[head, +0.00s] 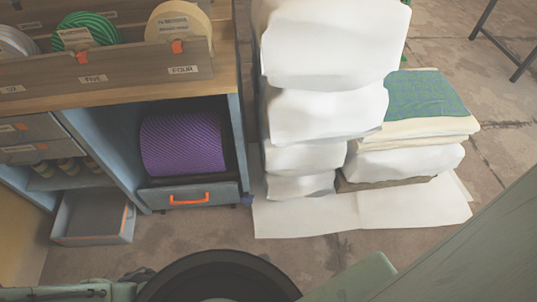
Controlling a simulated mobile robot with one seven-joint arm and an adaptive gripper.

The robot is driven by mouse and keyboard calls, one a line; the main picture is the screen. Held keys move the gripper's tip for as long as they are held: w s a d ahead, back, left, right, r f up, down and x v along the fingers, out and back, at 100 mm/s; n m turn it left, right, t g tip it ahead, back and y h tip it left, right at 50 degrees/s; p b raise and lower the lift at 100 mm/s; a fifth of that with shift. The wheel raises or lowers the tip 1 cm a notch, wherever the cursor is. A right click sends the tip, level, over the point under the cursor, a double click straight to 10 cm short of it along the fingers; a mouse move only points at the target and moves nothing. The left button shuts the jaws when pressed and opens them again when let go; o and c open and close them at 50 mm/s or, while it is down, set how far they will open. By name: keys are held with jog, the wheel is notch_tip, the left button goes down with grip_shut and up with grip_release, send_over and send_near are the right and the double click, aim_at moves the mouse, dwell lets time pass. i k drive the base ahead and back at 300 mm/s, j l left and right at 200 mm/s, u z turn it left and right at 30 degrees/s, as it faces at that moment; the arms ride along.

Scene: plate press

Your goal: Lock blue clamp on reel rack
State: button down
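A wooden rack (130,77) at the top left of the head view holds reels upright in a row: a grey-white reel (17,42), a green reel (88,27) and a cream reel (193,14). Small orange pieces (177,47) sit at the front of the green and cream reels. I see no clearly blue clamp on the visible part of the rack. The rack's top and left side are cut off by the frame. My gripper is not in view.
The blue-grey cabinet below holds a purple roll (180,143) above a drawer with an orange handle (189,199). An open drawer (93,217) juts out at the lower left. White wrapped stacks (328,112) stand right of the cabinet. Bare floor (330,260) lies in front.

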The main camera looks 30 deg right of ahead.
aim_at(247, 199)
jog(key=z, duration=0.85)
jog(key=j+z, duration=0.45)
jog(key=k+j+z, duration=0.25)
jog(key=j+z, duration=0.2)
jog(key=k+j, duration=0.15)
jog(key=j, duration=0.2)
jog(key=k+j+z, duration=0.1)
jog(key=j, duration=0.25)
jog(key=k+j, duration=0.2)
jog(key=j, duration=0.15)
jog(key=k+j+z, duration=0.1)
jog(key=j, duration=0.2)
jog(key=i+j, duration=0.35)
jog(key=j, duration=0.1)
